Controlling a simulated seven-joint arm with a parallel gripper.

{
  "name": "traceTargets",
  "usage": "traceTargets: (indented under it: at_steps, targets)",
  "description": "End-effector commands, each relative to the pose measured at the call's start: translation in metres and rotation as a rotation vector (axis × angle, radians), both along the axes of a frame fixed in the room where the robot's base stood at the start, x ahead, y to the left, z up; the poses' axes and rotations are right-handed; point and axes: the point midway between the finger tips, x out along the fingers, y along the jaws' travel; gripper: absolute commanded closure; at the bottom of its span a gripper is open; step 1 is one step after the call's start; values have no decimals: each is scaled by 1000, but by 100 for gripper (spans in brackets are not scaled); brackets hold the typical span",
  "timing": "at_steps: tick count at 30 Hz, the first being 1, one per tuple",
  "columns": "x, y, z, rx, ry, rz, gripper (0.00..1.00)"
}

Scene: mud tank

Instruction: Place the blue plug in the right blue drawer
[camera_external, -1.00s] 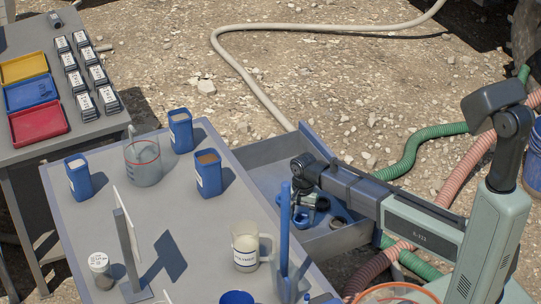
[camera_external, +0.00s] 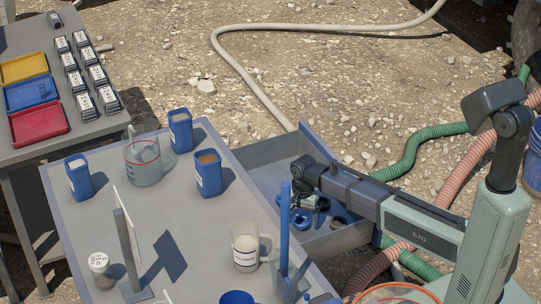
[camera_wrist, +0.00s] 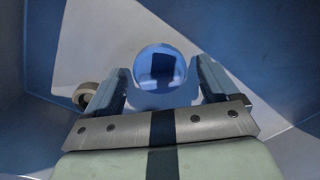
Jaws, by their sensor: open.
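A glossy blue round thing (camera_wrist: 160,75), likely the blue plug, lies in the open drawer (camera_external: 268,155) at the table's right side. In the wrist view it sits between the fingers of my gripper (camera_wrist: 162,84), with a finger on either side. My gripper is open and reaches down into the drawer; in the external view (camera_external: 308,203) it is small and partly hidden by the arm. Blue pieces (camera_external: 300,218) show beside it on the drawer floor. I cannot tell whether the fingers touch the round thing.
A beige ring-shaped piece (camera_wrist: 87,95) lies left of the fingers in the wrist view. The drawer walls stand close around. On the tabletop are a blue upright post (camera_external: 284,230), a white mug (camera_external: 245,247), a glass beaker (camera_external: 143,165) and several blue containers (camera_external: 208,175).

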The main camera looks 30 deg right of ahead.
Motion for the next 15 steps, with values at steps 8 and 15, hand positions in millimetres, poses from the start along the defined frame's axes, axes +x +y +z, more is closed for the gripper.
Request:
traceTargets:
  at_steps: [8, 15]
  targets:
    - [0, 0, 23, 1, -2, 0, 12]
    - [0, 0, 62, 1, -4, 0, 12]
